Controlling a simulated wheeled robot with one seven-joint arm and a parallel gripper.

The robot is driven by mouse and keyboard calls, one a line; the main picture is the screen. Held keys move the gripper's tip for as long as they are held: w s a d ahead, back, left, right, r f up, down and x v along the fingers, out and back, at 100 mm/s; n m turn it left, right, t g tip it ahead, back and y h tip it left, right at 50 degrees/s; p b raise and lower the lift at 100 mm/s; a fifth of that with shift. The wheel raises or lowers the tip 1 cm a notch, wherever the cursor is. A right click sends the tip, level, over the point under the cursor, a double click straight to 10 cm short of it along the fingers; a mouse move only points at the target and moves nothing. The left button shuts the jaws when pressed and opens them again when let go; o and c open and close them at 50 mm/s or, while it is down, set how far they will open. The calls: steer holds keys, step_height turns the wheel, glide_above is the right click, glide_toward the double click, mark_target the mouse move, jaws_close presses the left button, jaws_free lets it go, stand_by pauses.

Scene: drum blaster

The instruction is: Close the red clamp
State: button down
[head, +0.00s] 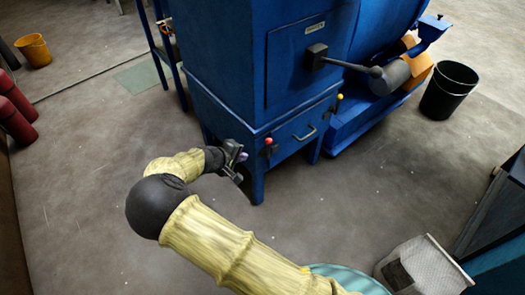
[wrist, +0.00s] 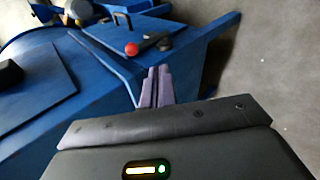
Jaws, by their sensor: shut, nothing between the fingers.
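The red clamp shows as a small red knob (head: 268,141) on the front of the blue machine, at the left end of its lower drawer panel. In the wrist view the red knob (wrist: 131,49) sits on the blue panel, just beyond and left of my fingertips. My gripper (head: 241,156) is shut and empty, just left of and slightly below the knob in the head view. In the wrist view its purple fingers (wrist: 160,72) are together, apart from the knob. The clamp's lever is too small to make out clearly.
The blue machine (head: 230,60) fills the top middle. A drawer handle (head: 304,133) and a yellow knob (head: 340,97) are right of the clamp. A black bucket (head: 449,92) stands at right, a wire basket (head: 422,265) at lower right. The floor below the machine is clear.

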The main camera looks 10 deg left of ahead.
steer(key=shift+f, duration=0.1)
steer(key=b, duration=0.3)
glide_toward(268, 149)
steer(key=x, duration=0.6)
steer(key=shift+f, duration=0.2)
steer(key=shift+w+r+p, duration=0.15)
steer(key=shift+r+p, duration=0.05)
steer(key=shift+p, duration=0.35)
